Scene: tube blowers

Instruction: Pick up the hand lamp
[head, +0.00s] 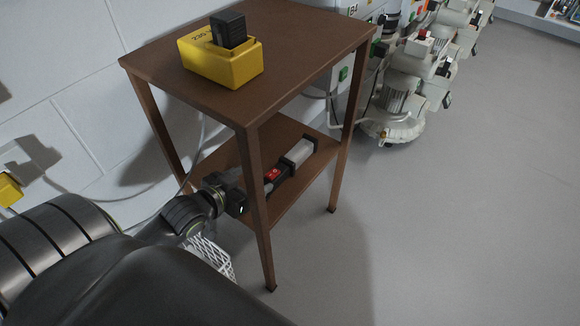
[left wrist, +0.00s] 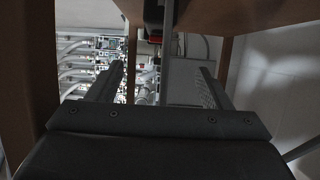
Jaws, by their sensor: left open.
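The hand lamp (head: 299,153) lies on the lower shelf of a brown table in the head view. It has a pale grey-white head, a black body and a red patch. Part of its near end is hidden by the table's front leg and my gripper. My left gripper (head: 240,197) is at the left edge of the lower shelf, beside the front leg, close to the lamp's near end. In the left wrist view my left gripper (left wrist: 161,75) is open, with two dark fingers apart. A black and red part of the lamp (left wrist: 154,14) shows at the top centre beyond them.
The brown table (head: 310,45) has slim legs; its front leg (head: 259,210) stands right beside my gripper. A yellow box (head: 222,68) with a black block sits on top. White machines (head: 392,100) stand behind. The floor at the right is clear.

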